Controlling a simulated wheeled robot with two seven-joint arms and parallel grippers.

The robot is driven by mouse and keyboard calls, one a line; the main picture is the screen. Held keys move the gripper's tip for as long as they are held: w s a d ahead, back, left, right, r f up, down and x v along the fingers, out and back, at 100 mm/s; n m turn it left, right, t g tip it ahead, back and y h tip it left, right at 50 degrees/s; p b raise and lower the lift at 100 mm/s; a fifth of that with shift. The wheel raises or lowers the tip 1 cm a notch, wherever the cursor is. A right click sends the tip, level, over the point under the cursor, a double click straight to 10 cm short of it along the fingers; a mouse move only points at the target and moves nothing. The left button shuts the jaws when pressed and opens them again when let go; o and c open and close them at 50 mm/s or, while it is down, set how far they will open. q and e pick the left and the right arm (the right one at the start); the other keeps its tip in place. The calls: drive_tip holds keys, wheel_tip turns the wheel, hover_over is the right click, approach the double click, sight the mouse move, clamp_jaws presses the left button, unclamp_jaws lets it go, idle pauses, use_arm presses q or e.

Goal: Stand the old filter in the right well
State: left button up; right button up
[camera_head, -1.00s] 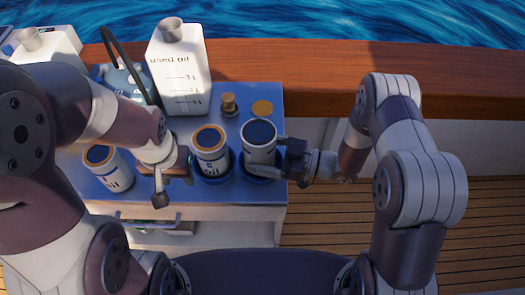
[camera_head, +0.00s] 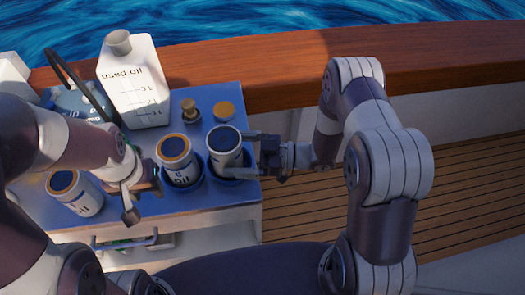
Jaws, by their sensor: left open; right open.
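A pale canister with a dark top and no orange rim (camera_head: 225,140), which looks like the old filter, stands in the right well (camera_head: 233,181), a blue ring on the blue worktop. My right gripper (camera_head: 242,156) is open, with its fingers reaching to either side of this canister from the right. A canister marked oil with an orange rim (camera_head: 176,158) stands in the left well (camera_head: 184,188). My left gripper (camera_head: 143,196) is open and empty, in front and to the left of the left well, pointing down. Whether the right fingers touch the canister cannot be told.
A wooden rail (camera_head: 300,62) runs behind. Deck lies open to the right.

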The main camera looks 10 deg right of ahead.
drive_tip(key=v, duration=1)
drive_tip(key=w+d+r+m+t+h, duration=0.1)
drive_tip(key=w+d+m+t+h, duration=0.1)
drive_tip(key=w+d+m+h, duration=0.4)
drive_tip(key=w+d+m+t+h, duration=0.15)
drive_tip(key=w+h, duration=0.25)
drive_tip(key=h, duration=0.5)
drive_tip(key=s+r+m+g+h, duration=0.2)
drive_tip(key=s+r+m+g, duration=0.2)
drive_tip(key=s, duration=1.3)
drive_tip(key=a+m+g, duration=0.1)
drive_tip(key=m+g, duration=0.1)
drive_tip(key=m, duration=0.1)
drive_tip(key=shift+m+h+b, duration=0.3)
drive_tip(key=shift+m+b, duration=0.05)
drive_tip(key=shift+b, duration=0.05)
drive_tip(key=shift+s, duration=0.15)
